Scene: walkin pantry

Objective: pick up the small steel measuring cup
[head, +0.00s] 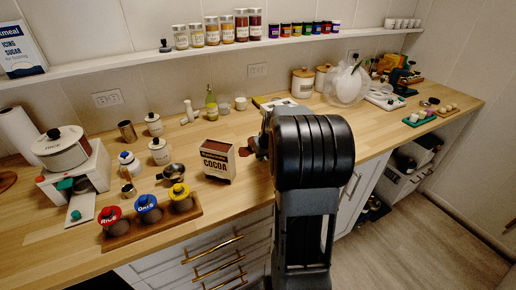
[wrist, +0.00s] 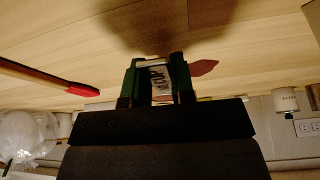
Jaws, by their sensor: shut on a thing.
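In the wrist view my gripper (wrist: 160,82) has its two green fingers shut on a small pale grey thing (wrist: 159,77) with dark lettering. I cannot tell from the visible part whether this is the small steel measuring cup. In the head view my arm hides the fingertips and most of what they hold. Steel vessels stand on the counter to the left of my arm: a taller cup (head: 127,131), a round one with a side handle (head: 175,173) and a small one (head: 128,190) near the front canisters.
A cocoa box (head: 217,161) stands just left of my arm on the wooden counter (head: 60,232). A wooden rack with lidded jars (head: 148,207) lies along the front edge. A clear bag (head: 347,84) stands behind to the right. A red-tipped stick (wrist: 82,89) shows in the wrist view.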

